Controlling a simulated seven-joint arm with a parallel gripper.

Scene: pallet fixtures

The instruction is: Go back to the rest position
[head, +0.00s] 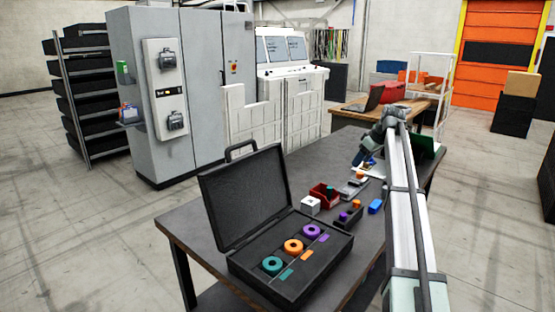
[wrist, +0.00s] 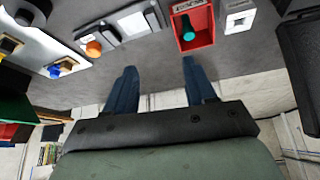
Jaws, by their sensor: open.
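My gripper (head: 366,162) is over the far part of the dark table (head: 190,221). In the wrist view my gripper (wrist: 162,84) shows two blue fingers spread apart with nothing between them. A red bin (wrist: 206,40) with a teal-tipped dark peg (wrist: 187,31) lies beyond the right finger; the bin also shows in the head view (head: 318,190). A grey fixture (wrist: 134,24) with an orange knob (wrist: 94,48) lies beyond the left finger. The fingers look apart from all of these.
An open black case (head: 300,287) with teal, orange and purple rings stands at the table's near end, lid raised. A white block (head: 310,205), a dark fixture (head: 347,218) with purple and orange pieces, and a blue block (head: 376,206) stand close together mid-table.

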